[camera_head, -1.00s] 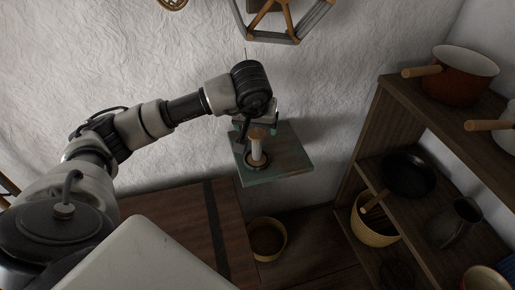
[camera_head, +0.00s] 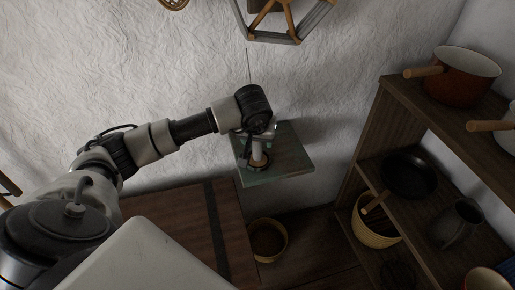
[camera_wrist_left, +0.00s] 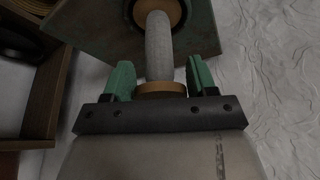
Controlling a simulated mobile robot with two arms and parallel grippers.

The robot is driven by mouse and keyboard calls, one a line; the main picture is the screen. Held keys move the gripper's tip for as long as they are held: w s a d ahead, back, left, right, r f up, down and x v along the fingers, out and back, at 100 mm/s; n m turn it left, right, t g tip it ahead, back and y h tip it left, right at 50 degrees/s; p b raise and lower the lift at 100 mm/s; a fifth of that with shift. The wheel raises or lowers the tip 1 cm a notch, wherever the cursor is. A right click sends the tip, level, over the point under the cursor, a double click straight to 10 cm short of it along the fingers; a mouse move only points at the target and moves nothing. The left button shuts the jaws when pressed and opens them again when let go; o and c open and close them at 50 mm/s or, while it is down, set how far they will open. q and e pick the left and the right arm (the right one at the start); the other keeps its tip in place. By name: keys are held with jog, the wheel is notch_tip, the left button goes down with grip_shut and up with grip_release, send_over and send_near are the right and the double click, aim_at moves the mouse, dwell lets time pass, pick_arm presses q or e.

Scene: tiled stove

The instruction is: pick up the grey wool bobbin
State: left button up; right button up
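The grey wool bobbin (camera_wrist_left: 159,48) stands upright on a small square green-edged shelf (camera_head: 292,160) on the wall. In the head view the bobbin (camera_head: 257,152) shows only in its lower part, below my left gripper (camera_head: 256,138), which hides its top. In the left wrist view my left gripper (camera_wrist_left: 161,82) is open, its green fingertips on either side of the bobbin's near wooden end. Gaps show between each fingertip and the bobbin. A dark round ring lies around the bobbin's base. My right gripper is not in view.
A wooden shelf unit (camera_head: 367,140) on the right holds an orange pot (camera_head: 462,78), a dark pan (camera_head: 408,175), a jug (camera_head: 457,222) and a yellow basket (camera_head: 375,236). A brown table (camera_head: 180,228) lies below my arm, with a round basket (camera_head: 268,240) beside it.

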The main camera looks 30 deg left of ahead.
pick_arm(q)
jog(key=c, duration=0.5)
jog(key=shift+c, duration=0.2)
jog(key=shift+r, duration=0.2)
